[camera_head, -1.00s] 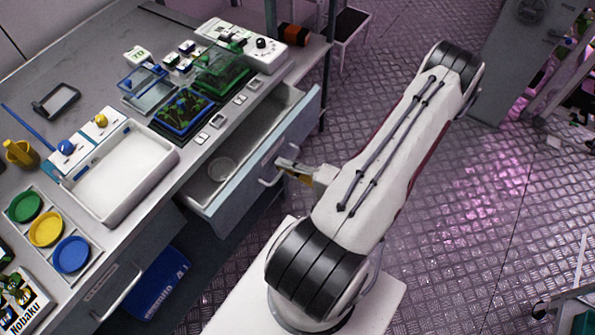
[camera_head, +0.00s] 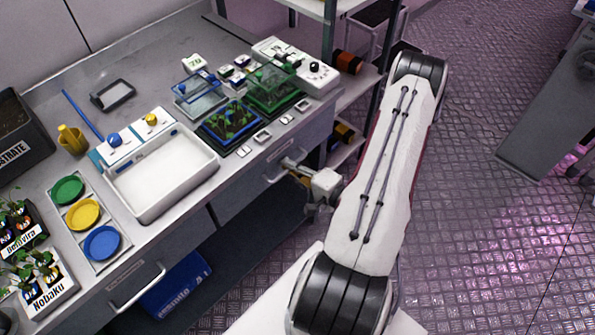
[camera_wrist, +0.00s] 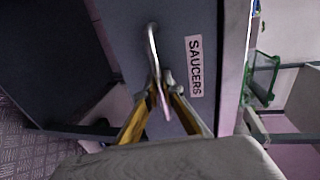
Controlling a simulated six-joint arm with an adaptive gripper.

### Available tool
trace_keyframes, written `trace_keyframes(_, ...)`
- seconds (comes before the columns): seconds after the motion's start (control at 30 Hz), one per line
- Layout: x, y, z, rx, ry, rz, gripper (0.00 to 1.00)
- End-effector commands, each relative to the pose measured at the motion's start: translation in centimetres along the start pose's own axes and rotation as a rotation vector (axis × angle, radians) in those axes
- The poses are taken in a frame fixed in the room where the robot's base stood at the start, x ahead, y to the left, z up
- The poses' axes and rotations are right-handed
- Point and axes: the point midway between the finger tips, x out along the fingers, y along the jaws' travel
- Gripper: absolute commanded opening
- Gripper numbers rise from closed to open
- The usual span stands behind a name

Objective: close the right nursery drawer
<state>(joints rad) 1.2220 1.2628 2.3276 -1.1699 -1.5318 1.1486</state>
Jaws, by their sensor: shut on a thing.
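The right nursery drawer (camera_head: 240,190) sits under the right part of the bench top, and its front looks flush or nearly flush with the bench; no open interior shows. In the wrist view its grey front (camera_wrist: 205,30) carries a label reading "SAUCERS" (camera_wrist: 195,66). Its metal bar handle (camera_wrist: 152,45) runs down to my gripper. My gripper (camera_wrist: 162,90) has its yellow-sided fingers shut on the handle. In the head view my gripper (camera_head: 290,165) is at the drawer front, and its fingertips partly hide the handle.
A white tray (camera_head: 205,165), seedling trays (camera_head: 228,122) and a white device with knobs (camera_head: 318,70) stand on the bench above. A second drawer handle (camera_head: 140,290) is at the lower left. A blue crate (camera_head: 180,285) is below the bench. Open floor lies right of my arm.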

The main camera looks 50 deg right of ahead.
Motion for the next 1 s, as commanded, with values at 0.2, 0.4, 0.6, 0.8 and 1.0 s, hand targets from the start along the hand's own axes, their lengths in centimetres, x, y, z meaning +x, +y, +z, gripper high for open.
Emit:
trace_keyframes(0.2,0.7,-0.15,-0.01,-0.001,-0.001,-0.001,0.0)
trace_keyframes(0.4,0.81,-0.22,-0.04,-0.003,-0.001,-0.002,0.0)
trace_keyframes(0.6,0.84,-0.27,-0.04,-0.004,-0.002,-0.004,0.14)
trace_keyframes(0.8,0.8,-0.2,-0.02,-0.004,-0.002,-0.002,0.14)
trace_keyframes(1.0,0.76,-0.14,0.0,-0.002,-0.002,0.0,0.14)
